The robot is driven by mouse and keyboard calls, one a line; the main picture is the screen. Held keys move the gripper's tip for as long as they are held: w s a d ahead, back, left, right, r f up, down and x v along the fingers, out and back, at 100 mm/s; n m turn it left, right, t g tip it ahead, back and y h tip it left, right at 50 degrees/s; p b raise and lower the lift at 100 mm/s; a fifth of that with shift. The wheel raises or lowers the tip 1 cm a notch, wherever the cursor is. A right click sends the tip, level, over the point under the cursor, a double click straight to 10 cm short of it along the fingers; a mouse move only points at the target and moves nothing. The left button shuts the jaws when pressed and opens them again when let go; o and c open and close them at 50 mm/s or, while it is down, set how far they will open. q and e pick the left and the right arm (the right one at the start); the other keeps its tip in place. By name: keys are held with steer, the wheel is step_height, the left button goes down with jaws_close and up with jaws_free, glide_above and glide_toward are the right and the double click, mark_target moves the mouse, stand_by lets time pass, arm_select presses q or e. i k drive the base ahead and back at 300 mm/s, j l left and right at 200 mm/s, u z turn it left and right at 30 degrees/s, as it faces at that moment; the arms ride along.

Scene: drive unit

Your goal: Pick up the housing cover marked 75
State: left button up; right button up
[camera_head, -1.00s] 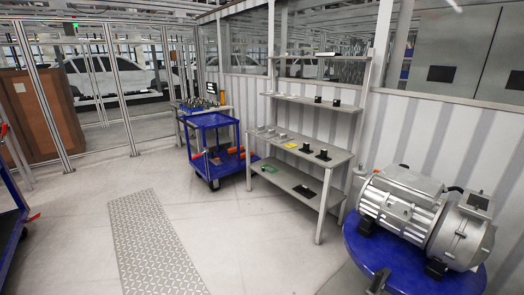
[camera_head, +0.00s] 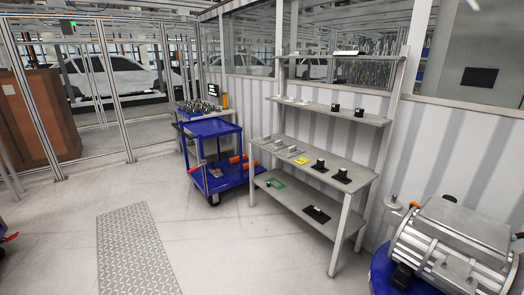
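No marking 75 can be read at this size, so I cannot tell which part is that housing cover. Several small grey parts (camera_head: 278,145) lie on the left half of the middle shelf of the grey shelving unit (camera_head: 360,178). A yellow piece (camera_head: 301,160) lies beside them. Two dark parts, one (camera_head: 319,167) near the middle and one (camera_head: 342,176) near the right end, sit on the same shelf. More small light and dark parts (camera_head: 335,108) stand on the shelf above. Neither of my grippers is in view.
A large grey motor (camera_head: 450,245) on a blue round stand (camera_head: 382,272) is at the lower right. A blue cart (camera_head: 213,128) with orange items stands left of the shelving. The floor (camera_head: 230,245) before the shelving is clear, with a metal tread strip (camera_head: 137,250) at left.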

mark_target(293, 151)
steer(key=i+l+u, duration=0.1)
steer(key=i+u, duration=0.35)
steer(key=i, duration=0.45)
steer(key=i+u, duration=0.15)
steer(key=i, duration=0.7)
steer(key=i+l+z, duration=0.1)
steer(key=i+z, duration=0.55)
steer(key=i, duration=0.25)
steer(key=i+l+z, duration=0.1)
steer(key=i+l, duration=0.25)
steer(key=i+l+z, duration=0.15)
steer(key=i+l, duration=0.15)
steer(key=i, duration=0.25)
